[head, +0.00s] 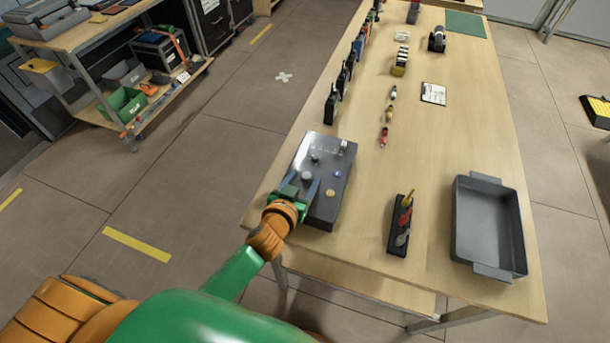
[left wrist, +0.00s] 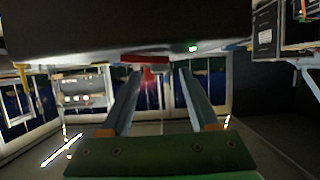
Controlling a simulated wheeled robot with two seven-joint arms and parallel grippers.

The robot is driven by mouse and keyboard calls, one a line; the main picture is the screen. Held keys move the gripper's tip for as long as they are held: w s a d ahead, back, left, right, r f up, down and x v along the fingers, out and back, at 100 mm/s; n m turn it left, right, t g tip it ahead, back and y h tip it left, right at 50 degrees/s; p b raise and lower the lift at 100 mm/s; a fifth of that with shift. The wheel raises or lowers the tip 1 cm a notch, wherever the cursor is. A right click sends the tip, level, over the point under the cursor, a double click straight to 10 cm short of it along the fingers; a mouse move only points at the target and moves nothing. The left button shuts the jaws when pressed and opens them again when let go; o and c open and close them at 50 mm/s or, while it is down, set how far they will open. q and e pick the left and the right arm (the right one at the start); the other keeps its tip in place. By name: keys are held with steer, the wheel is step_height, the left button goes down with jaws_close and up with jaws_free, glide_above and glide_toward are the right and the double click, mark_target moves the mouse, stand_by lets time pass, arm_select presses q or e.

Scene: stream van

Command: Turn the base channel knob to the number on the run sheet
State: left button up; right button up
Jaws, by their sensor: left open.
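The base unit (head: 335,158) is a dark grey box with a glossy top at the near left of the table. Several knobs sit on it: a round grey knob (head: 307,175), a tan one (head: 330,193) and smaller ones behind. Which is the channel knob, and its setting, I cannot read. My left gripper (head: 304,184) is open at the box's left near edge, its fingers either side of the grey knob in the picture; contact is unclear. In the left wrist view the open fingers (left wrist: 155,75) point towards a red part (left wrist: 145,59) under a dark body. A clipboard sheet (head: 433,93), perhaps the run sheet, lies further back.
A grey tray (head: 488,225) stands at the near right, beside a black holder (head: 401,225) with coloured items. Several black radios (head: 333,103) line the left edge. Small coloured items (head: 385,137) lie mid-table. A shelf cart (head: 125,60) is at the far left.

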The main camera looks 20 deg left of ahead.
arm_select(q)
steer(key=shift+x, duration=1.05)
steer(key=shift+s, duration=0.15)
steer(key=shift+c, duration=0.5)
jaws_close()
arm_select(e)
steer(key=shift+w+d, duration=0.1)
steer(key=shift+w, duration=0.15)
